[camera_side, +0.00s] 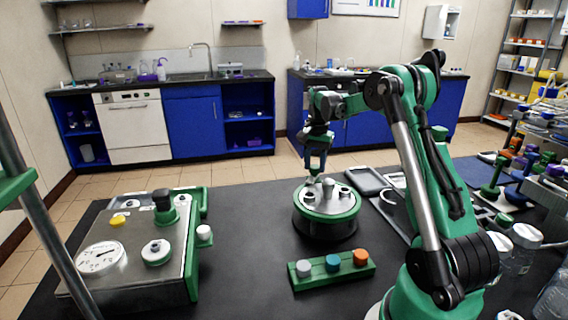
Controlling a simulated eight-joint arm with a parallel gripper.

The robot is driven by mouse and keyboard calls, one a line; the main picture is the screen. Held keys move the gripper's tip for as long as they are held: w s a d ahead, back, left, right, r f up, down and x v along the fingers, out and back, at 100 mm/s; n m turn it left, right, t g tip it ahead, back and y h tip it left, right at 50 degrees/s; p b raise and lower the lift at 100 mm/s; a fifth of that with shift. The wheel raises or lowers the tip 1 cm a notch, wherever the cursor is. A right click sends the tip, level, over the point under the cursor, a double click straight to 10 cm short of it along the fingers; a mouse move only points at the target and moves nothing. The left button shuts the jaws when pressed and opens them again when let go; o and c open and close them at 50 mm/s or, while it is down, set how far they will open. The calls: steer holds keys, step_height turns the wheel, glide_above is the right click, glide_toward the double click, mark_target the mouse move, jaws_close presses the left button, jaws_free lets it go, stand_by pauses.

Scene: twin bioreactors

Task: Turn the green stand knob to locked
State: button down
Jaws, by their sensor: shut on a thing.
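My gripper (314,172) is green and points down at the back left part of the lid of a round, dark vessel (326,226) with a green rim. It is shut on a small fitting at the lid, which the fingers mostly hide. Other small fittings stand on the lid, among them a pale upright one (328,187). I cannot tell from this view whether the gripped part is the green stand knob, or which way it is turned. Another stand with a green upright part (491,186) is at the right, apart from my gripper.
A green rack (334,274) with white, blue and orange caps stands in front of the vessel. A metal panel (128,262) with a gauge and knobs is at the left. Clear bottles (521,247) crowd the right. The dark table between panel and vessel is free.

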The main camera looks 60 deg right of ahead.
mark_target(315, 166)
steer(key=n, duration=0.3)
steer(key=shift+n, duration=2.2)
steer(key=shift+c, duration=2.4)
jaws_free()
steer(key=shift+r, duration=0.1)
steer(key=shift+r, duration=2.75)
steer(key=shift+a, duration=0.1)
